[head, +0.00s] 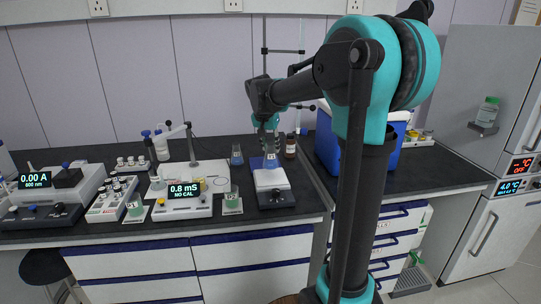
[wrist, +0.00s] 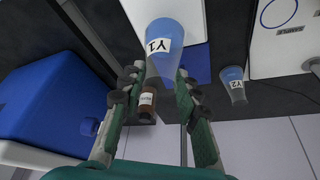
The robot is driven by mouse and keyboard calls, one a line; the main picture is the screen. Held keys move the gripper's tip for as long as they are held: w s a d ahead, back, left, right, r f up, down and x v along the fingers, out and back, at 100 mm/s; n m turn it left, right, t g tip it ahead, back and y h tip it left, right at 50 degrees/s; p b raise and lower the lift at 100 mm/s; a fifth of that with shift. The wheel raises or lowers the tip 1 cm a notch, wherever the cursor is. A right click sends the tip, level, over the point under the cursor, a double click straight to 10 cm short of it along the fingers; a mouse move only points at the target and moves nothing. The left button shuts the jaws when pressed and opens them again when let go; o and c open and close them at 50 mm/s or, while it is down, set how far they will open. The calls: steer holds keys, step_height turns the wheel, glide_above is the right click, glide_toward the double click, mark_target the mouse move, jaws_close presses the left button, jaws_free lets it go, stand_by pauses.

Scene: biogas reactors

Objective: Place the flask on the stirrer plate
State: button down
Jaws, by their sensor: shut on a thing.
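The flask, blue-tinted and labelled Y1, is held by my gripper (head: 266,138) in the head view; the flask (head: 271,160) is at the stirrer plate's back edge in the picture. In the wrist view the flask (wrist: 168,42) sits between the fingers of my gripper (wrist: 166,85), its wide base away from the palm. The stirrer plate (head: 271,180) has a white top and dark front with a knob. Its white top (wrist: 196,22) seems to show behind the flask in the wrist view. I cannot tell whether the base touches it.
A second flask labelled Y2 (wrist: 235,85) stands nearby, left of the plate in the head view (head: 237,155). A brown bottle (head: 290,146) and blue box (head: 329,143) are to the right. A conductivity meter (head: 183,206) is left. A blue mat (head: 256,162) lies behind the plate.

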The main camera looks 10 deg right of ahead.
mark_target(270, 151)
steer(key=shift+f, duration=2)
steer(key=c, duration=1.1)
jaws_free()
steer(key=shift+f, duration=0.1)
steer(key=v, duration=1.2)
steer(key=s+d+f+n+y, duration=0.1)
steer(key=s+d+f+n, duration=0.2)
steer(key=s+f, duration=1)
steer(key=s+d+f+n+y, duration=0.1)
steer(key=s+d+f+n, duration=0.2)
steer(key=s+f, duration=1)
steer(key=shift+s+d+f, duration=0.15)
steer(key=shift+s+f, duration=0.05)
steer(key=shift+f, duration=0.45)
